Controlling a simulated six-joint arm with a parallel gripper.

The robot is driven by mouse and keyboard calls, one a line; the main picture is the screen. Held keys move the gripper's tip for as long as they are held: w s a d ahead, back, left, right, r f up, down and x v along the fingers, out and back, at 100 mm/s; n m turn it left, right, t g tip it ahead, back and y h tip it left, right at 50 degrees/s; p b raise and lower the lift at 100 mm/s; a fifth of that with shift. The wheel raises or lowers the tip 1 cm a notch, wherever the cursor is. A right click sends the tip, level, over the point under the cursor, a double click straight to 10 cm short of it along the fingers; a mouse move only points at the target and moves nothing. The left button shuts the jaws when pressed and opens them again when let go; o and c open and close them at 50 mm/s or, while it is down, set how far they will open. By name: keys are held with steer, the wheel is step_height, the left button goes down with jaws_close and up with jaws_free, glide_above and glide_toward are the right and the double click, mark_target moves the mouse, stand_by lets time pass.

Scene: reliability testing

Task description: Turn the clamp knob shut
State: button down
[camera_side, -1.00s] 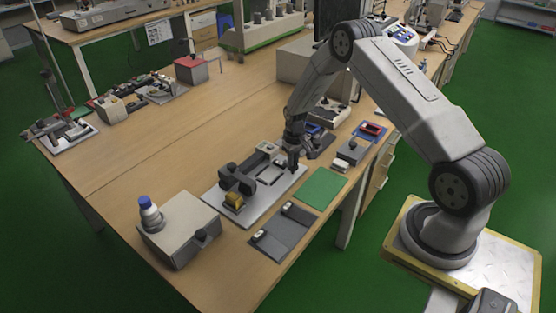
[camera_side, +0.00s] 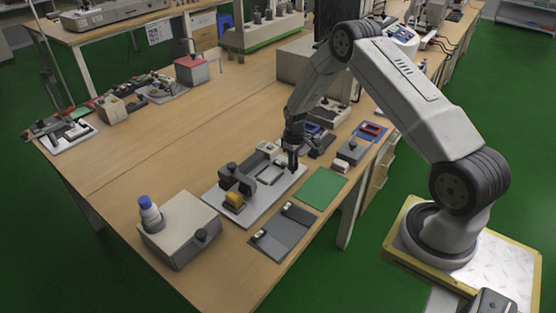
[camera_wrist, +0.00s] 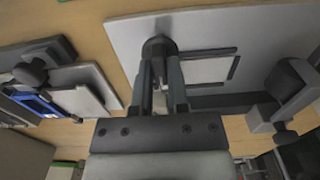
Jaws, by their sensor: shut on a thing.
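A light grey fixture plate (camera_side: 217,201) lies on the bench. It carries a black clamp part with a brass-coloured block (camera_side: 235,200) at its near left end and a pale square frame (camera_side: 268,174) toward its far right end. My gripper (camera_side: 293,168) points down at the far right end of the plate. In the wrist view, its two fingers (camera_wrist: 161,62) are closed around the dark round clamp knob (camera_wrist: 157,45) at the plate's edge. The fingers partly hide the knob, and its turn angle cannot be read.
A green mat (camera_side: 320,188) and a dark grey tray (camera_side: 284,231) lie in front of the plate. Small devices stand close on the right.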

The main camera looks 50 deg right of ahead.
steer(key=c, duration=0.8)
jaws_free()
steer(key=shift+r, duration=0.1)
steer(key=shift+r, duration=2.15)
